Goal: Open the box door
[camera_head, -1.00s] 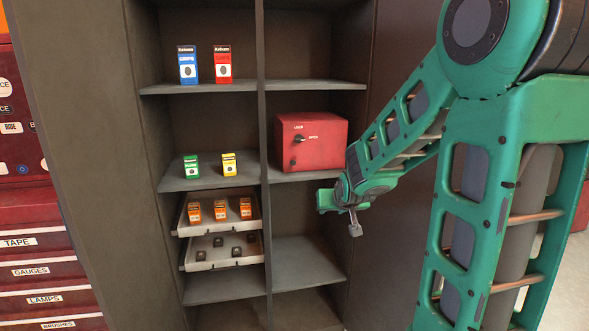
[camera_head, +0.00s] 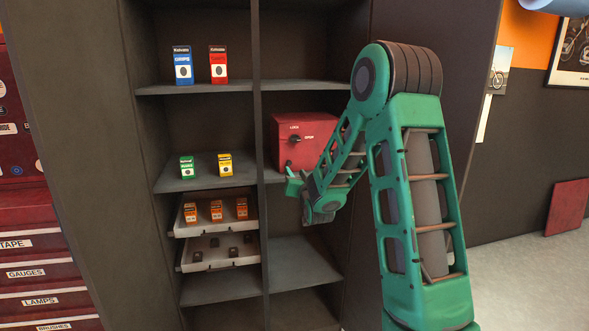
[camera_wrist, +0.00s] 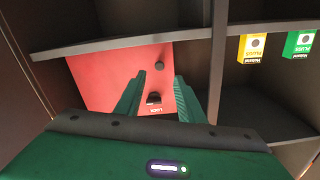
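The red box (camera_head: 284,132) stands on the right-hand middle shelf, its door shut. A dark turn knob (camera_head: 295,138) sits between the labels LOCK and OPEN; a small round knob (camera_head: 289,163) is lower on the front. The wrist view shows the red front (camera_wrist: 100,78) upside down, with the turn knob (camera_wrist: 153,98) and the round knob (camera_wrist: 160,65) appearing between my fingers. My gripper (camera_head: 288,180) is open and empty, in front of and a little below the box's lower front edge. I cannot see any contact. My arm hides the box's right side.
A vertical divider (camera_head: 258,120) runs just left of the box. The left shelves hold a blue carton (camera_head: 183,65), a red carton (camera_head: 219,64), a green carton (camera_head: 187,167) and a yellow carton (camera_head: 225,165). Trays (camera_head: 180,230) with small items are below. The lower right shelf (camera_head: 300,265) is empty.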

